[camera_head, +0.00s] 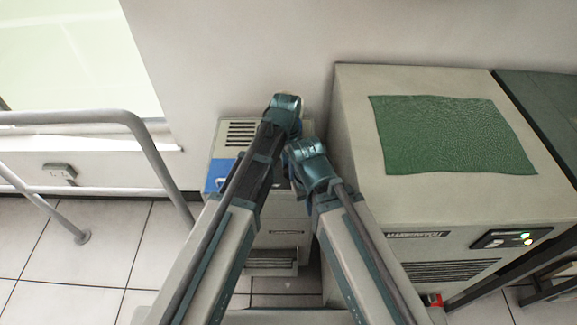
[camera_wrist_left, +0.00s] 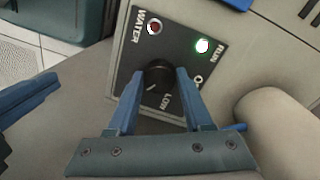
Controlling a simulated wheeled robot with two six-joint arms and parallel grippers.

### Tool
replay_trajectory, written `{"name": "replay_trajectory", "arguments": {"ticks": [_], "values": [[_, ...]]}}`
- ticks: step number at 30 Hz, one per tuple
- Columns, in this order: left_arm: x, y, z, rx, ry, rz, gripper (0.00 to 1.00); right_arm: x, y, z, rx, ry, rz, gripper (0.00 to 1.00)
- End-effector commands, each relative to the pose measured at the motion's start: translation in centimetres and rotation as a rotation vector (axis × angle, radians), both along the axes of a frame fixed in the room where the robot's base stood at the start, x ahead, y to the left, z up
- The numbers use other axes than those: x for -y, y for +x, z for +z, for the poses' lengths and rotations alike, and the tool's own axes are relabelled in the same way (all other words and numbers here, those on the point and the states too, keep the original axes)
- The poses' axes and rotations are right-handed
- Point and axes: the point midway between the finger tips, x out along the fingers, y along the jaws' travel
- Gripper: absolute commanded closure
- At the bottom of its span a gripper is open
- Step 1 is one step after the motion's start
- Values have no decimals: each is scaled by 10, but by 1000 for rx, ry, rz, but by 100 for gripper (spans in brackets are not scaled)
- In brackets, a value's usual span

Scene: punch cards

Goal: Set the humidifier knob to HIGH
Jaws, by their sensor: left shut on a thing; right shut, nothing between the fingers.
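The humidifier is a beige-grey cabinet (camera_head: 285,240) behind my arms, with its control panel hidden there. In the left wrist view, the dark panel (camera_wrist_left: 130,85) carries a round black knob (camera_wrist_left: 158,74) with a pale pointer mark on its lower side. The word LOW is readable just below the knob; the other setting labels are covered or unreadable. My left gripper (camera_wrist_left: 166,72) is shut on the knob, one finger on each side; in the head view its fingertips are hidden. My right gripper (camera_head: 306,152) is close beside it, shut and empty, fingertips hidden.
The panel has a red light (camera_wrist_left: 154,27) by WATER and a lit green light (camera_wrist_left: 202,46) by RUN. A larger cabinet (camera_head: 360,180) with a green cloth (camera_head: 450,132) stands close on the right. A metal rail (camera_head: 90,117) is at left; tiled floor lies open there.

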Motion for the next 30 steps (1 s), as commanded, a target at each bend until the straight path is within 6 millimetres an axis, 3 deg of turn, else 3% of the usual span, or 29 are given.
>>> {"name": "replay_trajectory", "arguments": {"ticks": [6, 7, 12, 23, 30], "values": [[0, 0, 0, -1, -1, -2, 100, 0, 0, 0, 0, 0, 0, 100], [0, 0, 0, -1, -1, -2, 46, 0, 0, 0, 0, 0, 0, 100], [0, 0, 0, -1, 0, -1, 19, 0, 0, 0, 0, 0, 0, 100], [0, 0, 2, 0, 0, 0, 19, 0, 0, 2, 0, 0, 0, 100], [0, 1, 19, 0, 0, 0, 19, 0, 0, 19, 0, 0, 0, 100]]}}
